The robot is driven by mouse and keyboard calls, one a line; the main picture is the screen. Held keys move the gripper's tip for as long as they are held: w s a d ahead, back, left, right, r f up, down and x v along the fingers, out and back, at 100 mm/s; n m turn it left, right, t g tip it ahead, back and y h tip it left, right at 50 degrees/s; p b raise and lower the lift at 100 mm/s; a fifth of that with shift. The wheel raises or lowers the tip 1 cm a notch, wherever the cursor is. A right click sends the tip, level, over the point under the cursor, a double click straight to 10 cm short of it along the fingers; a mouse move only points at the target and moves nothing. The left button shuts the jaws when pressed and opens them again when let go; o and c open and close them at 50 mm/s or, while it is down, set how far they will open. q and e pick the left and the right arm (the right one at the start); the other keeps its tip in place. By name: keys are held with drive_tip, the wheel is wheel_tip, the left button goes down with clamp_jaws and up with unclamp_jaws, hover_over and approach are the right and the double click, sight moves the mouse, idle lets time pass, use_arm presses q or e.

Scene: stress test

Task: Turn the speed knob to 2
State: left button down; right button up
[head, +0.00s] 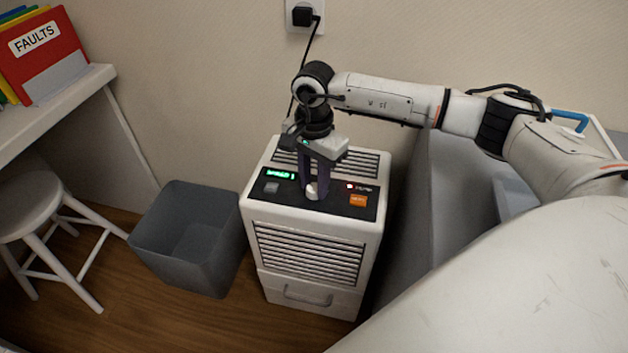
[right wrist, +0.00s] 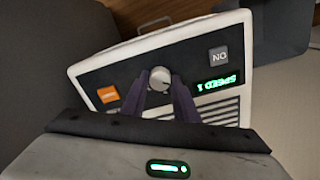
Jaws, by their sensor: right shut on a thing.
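The speed knob (right wrist: 159,78) is a small round light-coloured dial in the middle of the black control panel, on top of a white dehumidifier-like machine (head: 310,255). My right gripper (head: 314,188) points down at the panel and is shut on the knob, its two purple fingers on either side of it. In the right wrist view the fingers (right wrist: 163,92) flank the knob. The green display (right wrist: 217,83) appears upside down there and reads SPEED 1. My left gripper is not in view.
The panel also has a grey ON button (right wrist: 218,55) and an orange button (head: 358,201), with a small red light near it. A grey bin (head: 190,240) stands left of the machine, a white stool (head: 30,205) further left. A wall socket with a black plug (head: 304,15) is above.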

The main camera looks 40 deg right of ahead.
drive_tip(key=m+p, duration=0.1)
drive_tip(key=m, duration=0.4)
drive_tip(key=m+p, duration=0.1)
drive_tip(key=m, duration=0.2)
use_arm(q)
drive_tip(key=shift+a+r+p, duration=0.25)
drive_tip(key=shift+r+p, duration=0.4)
use_arm(e)
drive_tip(key=shift+m, duration=1.6)
drive_tip(key=o, duration=1.1)
drive_tip(key=shift+c, duration=0.2)
drive_tip(key=shift+r, duration=0.1)
